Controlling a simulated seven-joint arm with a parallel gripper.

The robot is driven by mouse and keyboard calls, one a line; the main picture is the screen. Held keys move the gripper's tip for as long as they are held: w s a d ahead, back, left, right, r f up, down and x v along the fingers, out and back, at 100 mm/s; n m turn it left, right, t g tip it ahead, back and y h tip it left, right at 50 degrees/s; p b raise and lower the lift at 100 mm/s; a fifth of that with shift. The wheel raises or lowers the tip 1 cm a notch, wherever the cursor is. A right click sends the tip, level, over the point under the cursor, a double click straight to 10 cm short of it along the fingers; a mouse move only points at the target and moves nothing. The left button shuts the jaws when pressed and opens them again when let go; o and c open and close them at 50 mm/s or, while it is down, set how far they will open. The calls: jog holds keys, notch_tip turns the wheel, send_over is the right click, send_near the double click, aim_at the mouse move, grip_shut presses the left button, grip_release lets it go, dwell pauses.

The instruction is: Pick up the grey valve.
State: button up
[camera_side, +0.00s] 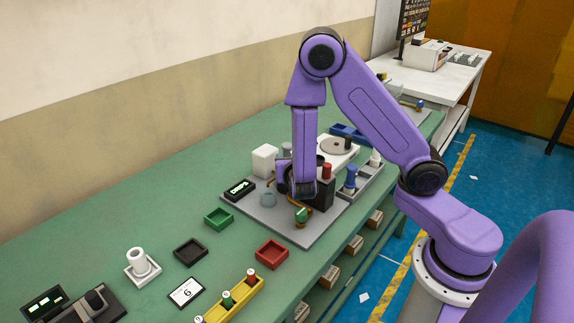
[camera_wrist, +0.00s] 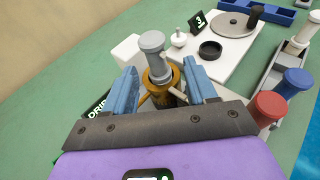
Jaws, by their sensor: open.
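The grey valve (camera_wrist: 152,42) shows in the wrist view as a grey knobbed cap standing upright over a brass-coloured fitting (camera_wrist: 158,75). My gripper (camera_wrist: 163,82) is open, with one blue finger to the left of the fitting and one to the right. The grey cap rises beyond the fingertips; I cannot tell whether either finger touches the fitting. In the side view my gripper (camera_side: 292,187) is low over the grey board, and my arm hides much of the fitting. A grey top (camera_side: 286,149) shows just left of my arm there.
The grey board (camera_side: 315,232) lies on the green bench. A white block (camera_side: 265,160), a black DRIPS sign (camera_side: 239,189), a green-topped valve (camera_side: 301,216) and a red cylinder (camera_wrist: 267,107) stand around my gripper.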

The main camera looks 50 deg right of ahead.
aim_at(288, 154)
jog(key=shift+w+r+x, duration=0.15)
jog(key=shift+x, duration=1.3)
jog(key=shift+w+r+x, duration=0.1)
jog(key=shift+x, duration=1.3)
jog(key=shift+a, duration=0.15)
jog(key=c, duration=1)
